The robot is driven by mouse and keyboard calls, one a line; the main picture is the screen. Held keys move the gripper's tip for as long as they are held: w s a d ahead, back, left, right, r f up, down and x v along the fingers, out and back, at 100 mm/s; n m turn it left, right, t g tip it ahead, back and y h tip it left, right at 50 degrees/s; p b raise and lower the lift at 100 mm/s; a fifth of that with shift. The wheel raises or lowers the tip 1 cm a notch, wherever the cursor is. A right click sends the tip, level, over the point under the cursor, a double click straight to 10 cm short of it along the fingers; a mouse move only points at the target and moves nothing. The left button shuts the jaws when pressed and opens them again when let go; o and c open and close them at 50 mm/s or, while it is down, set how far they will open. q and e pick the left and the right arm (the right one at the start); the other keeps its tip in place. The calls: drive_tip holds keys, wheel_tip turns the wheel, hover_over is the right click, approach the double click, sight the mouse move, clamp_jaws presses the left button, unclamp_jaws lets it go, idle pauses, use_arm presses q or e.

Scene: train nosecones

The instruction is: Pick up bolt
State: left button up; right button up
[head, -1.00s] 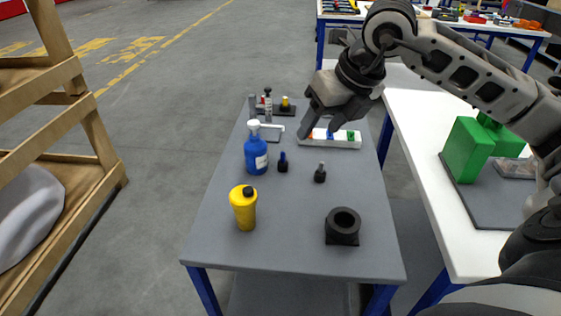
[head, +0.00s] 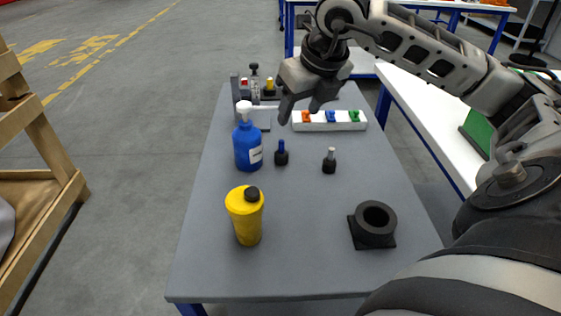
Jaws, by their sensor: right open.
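Two small upright bolt-like pieces with dark bases stand on the grey table (head: 300,220): one with a blue top (head: 281,153) and one with a grey metal top (head: 329,161). I cannot tell for sure which is the bolt. A white tray (head: 345,126) behind them holds an orange (head: 307,117), a blue (head: 331,117) and a green piece (head: 354,116). My right gripper (head: 298,112) comes in from the upper right, open and empty. Its fingers point down at the tray's left end, behind the blue-topped piece. My left gripper is not in view.
A yellow bottle (head: 246,216) and a black ring block (head: 374,224) stand nearer the front. Small items crowd the far left corner. A white table (head: 420,108) lies to the right.

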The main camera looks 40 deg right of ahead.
sight(283, 149)
drive_tip(key=x, duration=1.5)
drive_tip(key=shift+w+d, duration=0.1)
drive_tip(key=c, duration=1.1)
drive_tip(key=shift+c, duration=0.2)
drive_tip(key=shift+r, duration=0.2)
